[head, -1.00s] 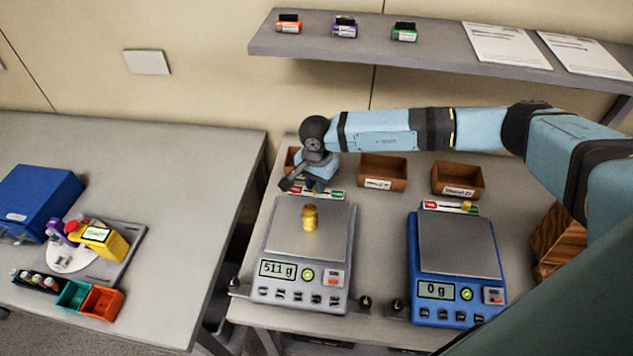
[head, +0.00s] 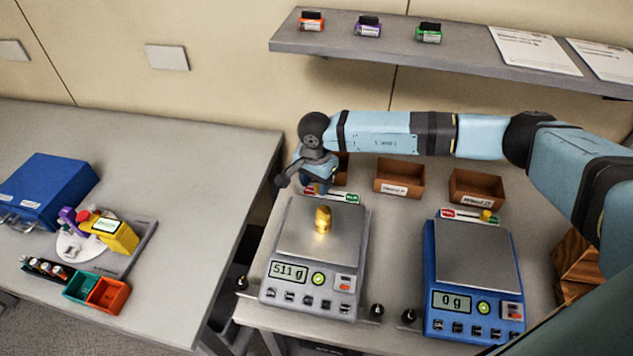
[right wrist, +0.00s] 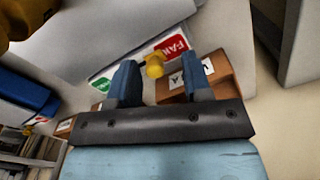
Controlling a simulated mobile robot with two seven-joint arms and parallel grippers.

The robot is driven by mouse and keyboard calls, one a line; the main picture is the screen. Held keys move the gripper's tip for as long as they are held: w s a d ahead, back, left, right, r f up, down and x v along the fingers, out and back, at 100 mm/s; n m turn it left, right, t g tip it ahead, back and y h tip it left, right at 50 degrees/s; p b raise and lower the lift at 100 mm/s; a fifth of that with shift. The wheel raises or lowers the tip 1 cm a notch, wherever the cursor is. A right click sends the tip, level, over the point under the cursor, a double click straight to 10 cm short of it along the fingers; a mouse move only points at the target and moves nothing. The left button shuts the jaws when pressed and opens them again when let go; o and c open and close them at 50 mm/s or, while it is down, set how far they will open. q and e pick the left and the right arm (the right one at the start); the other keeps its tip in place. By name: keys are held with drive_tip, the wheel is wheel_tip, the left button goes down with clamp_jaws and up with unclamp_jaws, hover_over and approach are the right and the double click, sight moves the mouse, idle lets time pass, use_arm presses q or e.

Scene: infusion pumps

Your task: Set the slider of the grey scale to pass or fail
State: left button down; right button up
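In the right wrist view the strip has a red FAIL end (right wrist: 173,46) and a green end (right wrist: 101,83). The yellow slider knob (right wrist: 153,67) shows between the two fingertips of my right gripper (right wrist: 160,80), which is open with gaps on both sides. Whether the fingers are level with the knob is unclear. My left gripper is not in view.
A blue scale (head: 476,257) reading 0 g stands to the right with its own slider strip (head: 462,215). Wooden boxes (head: 399,178) (head: 477,187) stand behind. A shelf (head: 450,62) hangs above. The left table (head: 190,190) holds a blue box (head: 47,188).

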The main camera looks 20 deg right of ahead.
sight(316, 186)
drive_tip(key=shift+d, duration=0.1)
wheel_tip(316, 186, up, 14)
drive_tip(key=b, duration=0.2)
drive_tip(key=shift+s+f, duration=0.1)
drive_tip(key=shift+f, duration=0.05)
idle(0.5)
